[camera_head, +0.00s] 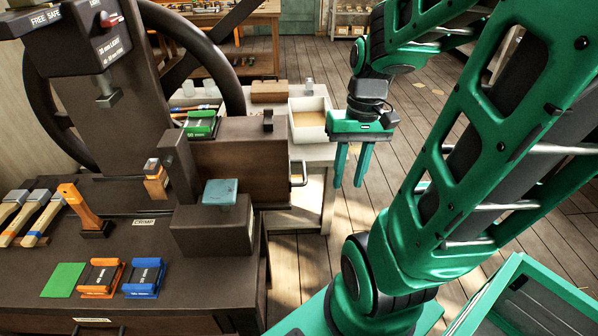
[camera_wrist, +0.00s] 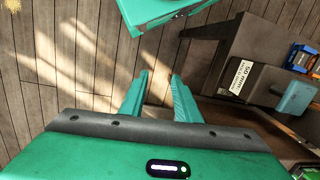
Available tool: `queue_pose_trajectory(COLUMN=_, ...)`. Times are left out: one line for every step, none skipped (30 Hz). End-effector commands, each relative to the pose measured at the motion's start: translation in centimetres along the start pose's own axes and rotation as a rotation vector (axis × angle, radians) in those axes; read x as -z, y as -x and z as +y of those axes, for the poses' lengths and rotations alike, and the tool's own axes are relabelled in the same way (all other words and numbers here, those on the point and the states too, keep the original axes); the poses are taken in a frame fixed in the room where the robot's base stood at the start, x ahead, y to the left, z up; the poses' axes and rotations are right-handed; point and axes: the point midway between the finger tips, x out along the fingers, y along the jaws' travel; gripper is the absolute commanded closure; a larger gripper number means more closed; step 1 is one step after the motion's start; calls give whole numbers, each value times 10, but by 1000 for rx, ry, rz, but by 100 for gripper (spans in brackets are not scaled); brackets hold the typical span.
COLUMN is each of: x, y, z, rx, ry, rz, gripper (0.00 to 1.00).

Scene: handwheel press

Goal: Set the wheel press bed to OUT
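The dark wheel press (camera_head: 130,110) stands on a bench at the left, with its large black handwheel (camera_head: 225,60) behind. A brown box-like part (camera_head: 240,172), perhaps the bed, has a metal bar handle (camera_head: 299,174) on its right end. A dark block with a teal pad (camera_head: 221,192) stands in front of it; the pad also shows at the right of the wrist view (camera_wrist: 297,97). I cannot tell the bed's position setting. My gripper (camera_head: 351,184) hangs to the right of the handle, apart from it, fingers down, open and empty. Its fingers show in the wrist view (camera_wrist: 159,80) over the floor.
A white side table with an open bin (camera_head: 309,121) stands behind the handle. Orange and blue tool blocks (camera_head: 143,278), a green plate (camera_head: 64,281) and several hammers (camera_head: 40,220) lie on the bench (camera_head: 200,285). Wooden floor lies open at the right rear.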

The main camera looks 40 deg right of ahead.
Motion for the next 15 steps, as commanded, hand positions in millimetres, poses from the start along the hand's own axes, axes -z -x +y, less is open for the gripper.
queue_pose_trajectory(x=9, y=-8, z=0, rx=27, ry=0, rz=-28, gripper=71)
queue_pose_trajectory(x=15, y=-12, z=-2, rx=45, ry=6, rz=-39, gripper=71)
queue_pose_trajectory(x=22, y=-17, z=-3, rx=72, ry=13, rz=-55, gripper=71)
queue_pose_trajectory(x=26, y=-22, z=-5, rx=93, ry=19, rz=-66, gripper=71)
queue_pose_trajectory(x=32, y=-26, z=-6, rx=116, ry=25, rz=-75, gripper=71)
queue_pose_trajectory(x=38, y=-31, z=-7, rx=147, ry=30, rz=-87, gripper=71)
queue_pose_trajectory(x=43, y=-35, z=-8, rx=173, ry=33, rz=-96, gripper=71)
queue_pose_trajectory(x=47, y=-39, z=-9, rx=199, ry=37, rz=-105, gripper=71)
queue_pose_trajectory(x=54, y=-44, z=-10, rx=236, ry=43, rz=-113, gripper=71)
queue_pose_trajectory(x=58, y=-48, z=-11, rx=265, ry=45, rz=-119, gripper=71)
queue_pose_trajectory(x=63, y=-52, z=-11, rx=295, ry=47, rz=-124, gripper=71)
queue_pose_trajectory(x=68, y=-57, z=-11, rx=336, ry=49, rz=-130, gripper=71)
queue_pose_trajectory(x=73, y=-60, z=-12, rx=368, ry=51, rz=-133, gripper=71)
queue_pose_trajectory(x=77, y=-64, z=-12, rx=401, ry=53, rz=-135, gripper=71)
queue_pose_trajectory(x=82, y=-68, z=-12, rx=447, ry=53, rz=-135, gripper=71)
